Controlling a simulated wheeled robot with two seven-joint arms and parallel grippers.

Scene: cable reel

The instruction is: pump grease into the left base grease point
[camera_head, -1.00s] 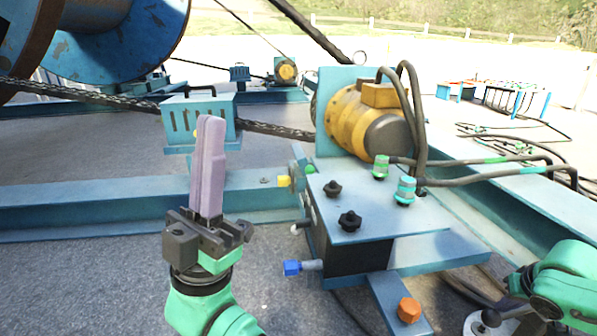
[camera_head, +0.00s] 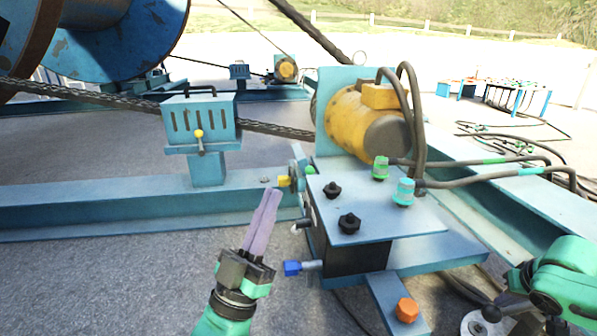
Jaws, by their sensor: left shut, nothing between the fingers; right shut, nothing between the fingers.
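My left gripper (camera_head: 272,191) has two lilac fingers pressed together with nothing between them. They point up, just below and left of a yellow-tipped fitting (camera_head: 284,181) on the left side of the blue unit (camera_head: 385,222). I cannot tell whether they touch it. A white-tipped fitting (camera_head: 298,226) and a blue-capped fitting (camera_head: 292,268) stick out lower on that side. A slotted blue box (camera_head: 182,122) on the left beam has a small yellow-ball lever (camera_head: 199,134). No fitting is clearly marked as the left base grease point. My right arm shows at the lower right; its fingers are out of view.
A yellow motor (camera_head: 352,122) with black hoses stands behind the unit's black knobs (camera_head: 349,222). A blue beam (camera_head: 90,206) runs along the left. An orange hex cap (camera_head: 407,309) is at the front. The grey ground (camera_head: 100,285) at lower left is clear.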

